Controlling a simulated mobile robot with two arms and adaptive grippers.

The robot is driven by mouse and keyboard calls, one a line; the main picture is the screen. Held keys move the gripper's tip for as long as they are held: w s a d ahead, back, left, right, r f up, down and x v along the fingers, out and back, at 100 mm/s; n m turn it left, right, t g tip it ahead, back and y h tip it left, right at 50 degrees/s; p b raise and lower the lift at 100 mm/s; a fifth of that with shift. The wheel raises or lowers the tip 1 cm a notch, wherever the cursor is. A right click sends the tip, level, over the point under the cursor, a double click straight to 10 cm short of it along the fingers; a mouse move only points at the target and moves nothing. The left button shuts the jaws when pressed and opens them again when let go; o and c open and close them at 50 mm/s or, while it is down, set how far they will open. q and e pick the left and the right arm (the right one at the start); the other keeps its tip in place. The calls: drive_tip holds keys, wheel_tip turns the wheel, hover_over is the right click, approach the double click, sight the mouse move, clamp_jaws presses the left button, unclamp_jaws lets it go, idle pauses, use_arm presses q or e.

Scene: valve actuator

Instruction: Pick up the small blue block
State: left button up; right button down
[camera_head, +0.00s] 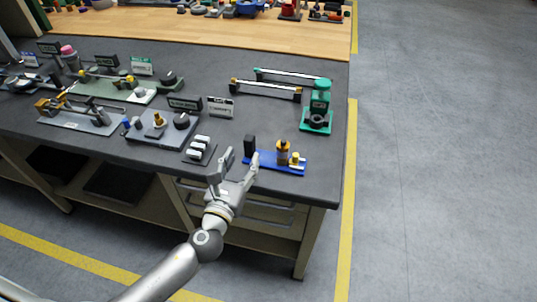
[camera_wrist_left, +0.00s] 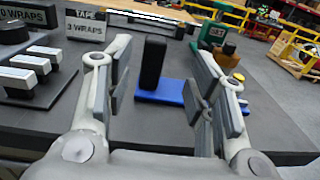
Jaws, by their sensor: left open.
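A flat blue base (camera_head: 268,162) lies near the front right of the dark bench top. A black upright block (camera_head: 250,145) stands at its left end, with a brass-coloured fitting (camera_head: 283,153) and a smaller yellow part further right. In the left wrist view the blue base (camera_wrist_left: 170,97) and black block (camera_wrist_left: 152,62) show between my fingers. I cannot tell a separate small blue block from the blue base. My left gripper (camera_head: 238,168) is open and empty at the bench's front edge, just short of the base. My right gripper is not in view.
Left of my gripper stands a rack of white-topped bars (camera_head: 200,149) and a grey plate with knobs (camera_head: 160,126). A green device (camera_head: 319,105) stands behind the blue base to the right. Bare bench top (camera_head: 262,118) lies behind the base.

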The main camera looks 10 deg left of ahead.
sight(247, 143)
use_arm(q)
drive_tip(key=w, duration=0.3)
drive_tip(key=shift+d, duration=0.1)
drive_tip(key=shift+w+p, duration=0.3)
drive_tip(key=shift+w, duration=0.15)
drive_tip(key=shift+w+p, duration=0.35)
drive_tip(key=shift+w, duration=1.9)
drive_tip(key=shift+s, duration=0.1)
drive_tip(key=shift+c, duration=0.4)
clamp_jaws()
drive_tip(key=shift+r, duration=0.1)
